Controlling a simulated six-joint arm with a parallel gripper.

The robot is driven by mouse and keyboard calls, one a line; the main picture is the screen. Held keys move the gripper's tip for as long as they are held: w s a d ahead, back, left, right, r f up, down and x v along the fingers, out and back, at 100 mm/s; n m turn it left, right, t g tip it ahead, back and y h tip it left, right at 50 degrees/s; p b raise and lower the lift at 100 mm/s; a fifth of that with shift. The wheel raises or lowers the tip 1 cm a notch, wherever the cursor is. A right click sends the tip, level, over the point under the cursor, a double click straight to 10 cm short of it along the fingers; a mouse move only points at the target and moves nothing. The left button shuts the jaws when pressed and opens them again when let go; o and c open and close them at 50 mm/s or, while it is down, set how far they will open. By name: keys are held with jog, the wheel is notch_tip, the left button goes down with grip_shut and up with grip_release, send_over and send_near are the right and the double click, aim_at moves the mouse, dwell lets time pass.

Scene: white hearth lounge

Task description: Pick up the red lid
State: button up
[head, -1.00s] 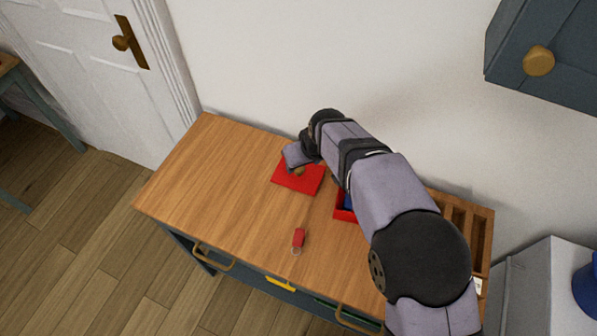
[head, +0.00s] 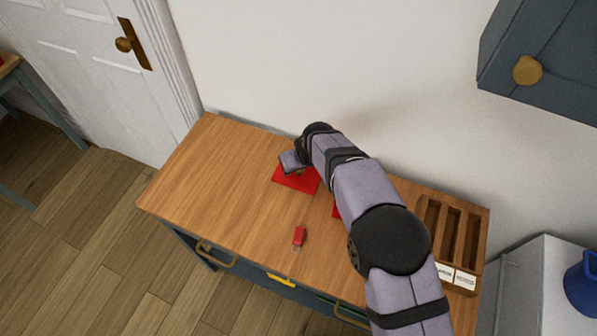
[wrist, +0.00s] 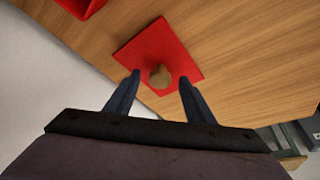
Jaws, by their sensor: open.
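The red lid (head: 297,182) is a flat square lying on the wooden cabinet top, with a round brownish knob on it. It also shows in the wrist view (wrist: 183,50), with its knob (wrist: 159,76) near the lid's lower part. My gripper (wrist: 160,82) is open, its two fingers on either side of the knob in the picture and apart from it. In the head view my gripper (head: 294,163) hangs over the lid's far side and hides part of it. I cannot tell the exact height of the fingertips above the lid.
A red box (wrist: 80,4) is mostly hidden behind my arm in the head view. A small red object (head: 299,236) lies near the front edge. A wooden compartment tray (head: 461,277) stands at the right. The cabinet top's left (head: 205,175) is clear. The wall is close behind.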

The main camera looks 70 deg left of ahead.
grip_shut()
jog(key=shift+r, duration=0.15)
